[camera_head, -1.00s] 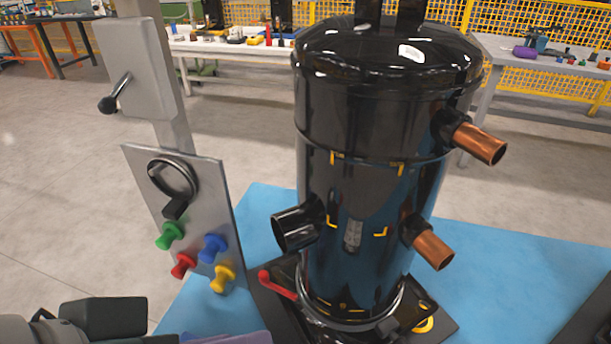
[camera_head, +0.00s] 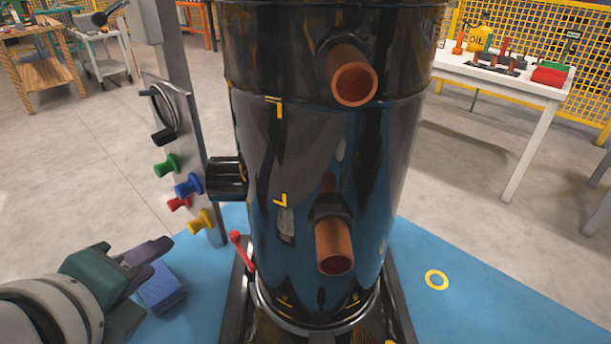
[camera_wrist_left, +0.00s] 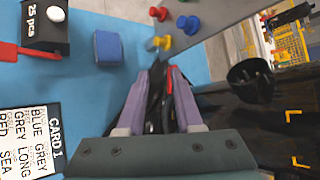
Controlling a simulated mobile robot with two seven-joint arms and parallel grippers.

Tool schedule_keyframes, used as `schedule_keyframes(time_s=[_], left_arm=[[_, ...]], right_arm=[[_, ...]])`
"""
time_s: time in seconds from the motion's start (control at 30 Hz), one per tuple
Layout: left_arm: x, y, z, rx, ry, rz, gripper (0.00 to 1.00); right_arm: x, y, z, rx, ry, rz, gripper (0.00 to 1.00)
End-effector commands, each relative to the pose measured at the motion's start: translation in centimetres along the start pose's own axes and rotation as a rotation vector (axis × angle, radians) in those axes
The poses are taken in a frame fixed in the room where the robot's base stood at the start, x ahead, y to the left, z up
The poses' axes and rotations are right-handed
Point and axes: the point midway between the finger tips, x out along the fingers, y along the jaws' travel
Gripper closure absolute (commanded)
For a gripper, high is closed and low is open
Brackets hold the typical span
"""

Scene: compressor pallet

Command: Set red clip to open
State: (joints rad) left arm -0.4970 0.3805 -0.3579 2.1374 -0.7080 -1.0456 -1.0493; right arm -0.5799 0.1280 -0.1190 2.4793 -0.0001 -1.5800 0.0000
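The red clip (camera_head: 242,251) is a small lever with a round tip, standing tilted at the left foot of the black compressor (camera_head: 320,140). It also shows in the left wrist view (camera_wrist_left: 170,78), beyond the fingertips, closer to the right-hand finger. My left gripper (camera_head: 158,263) is at the lower left in the head view, to the left of the clip and apart from it. Its purple fingers (camera_wrist_left: 158,100) are spread, with no object visibly gripped. The clip's lower end is hard to make out. My right gripper is not in view.
A blue block (camera_head: 162,288) lies on the blue mat (camera_head: 480,300) beside my left fingers. A panel with green, blue, red and yellow knobs (camera_head: 200,221) stands behind. A card (camera_wrist_left: 28,140) and a black box (camera_wrist_left: 45,25) show in the wrist view. A yellow ring (camera_head: 437,280) lies at right.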

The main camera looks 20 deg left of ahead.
Motion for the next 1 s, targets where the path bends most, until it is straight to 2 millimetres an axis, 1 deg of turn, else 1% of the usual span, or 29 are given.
schedule_keyframes(time_s=[0.03,0.1,0.2,0.3,0.4,0.47,0.8,0.9,1.0], left_arm=[[2.0,1.1,-1.4,0.180,-0.018,-0.058,0.66],[3.3,1.3,-2.4,0.444,-0.047,-0.143,0.66],[4.5,1.4,-4.0,0.759,-0.087,-0.241,0.66],[4.8,1.2,-4.8,0.939,-0.113,-0.296,0.66],[5.3,0.9,-5.1,0.996,-0.123,-0.314,0.66],[6.0,0.6,-5.0,0.998,-0.125,-0.314,0.66],[12.0,-1.3,-5.2,0.989,-0.124,-0.310,0.66],[13.2,-1.7,-5.3,0.990,-0.122,-0.310,0.66],[13.8,-1.9,-5.3,0.990,-0.121,-0.309,0.66]], right_arm=[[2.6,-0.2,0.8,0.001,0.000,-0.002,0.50],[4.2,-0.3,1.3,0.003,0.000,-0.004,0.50],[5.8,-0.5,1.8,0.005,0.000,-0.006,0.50],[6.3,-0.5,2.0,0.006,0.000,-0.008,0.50],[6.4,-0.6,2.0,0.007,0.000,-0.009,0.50],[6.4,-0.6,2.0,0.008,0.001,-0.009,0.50],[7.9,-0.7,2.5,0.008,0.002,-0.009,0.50],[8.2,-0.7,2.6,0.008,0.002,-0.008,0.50],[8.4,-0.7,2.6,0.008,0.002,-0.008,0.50]])
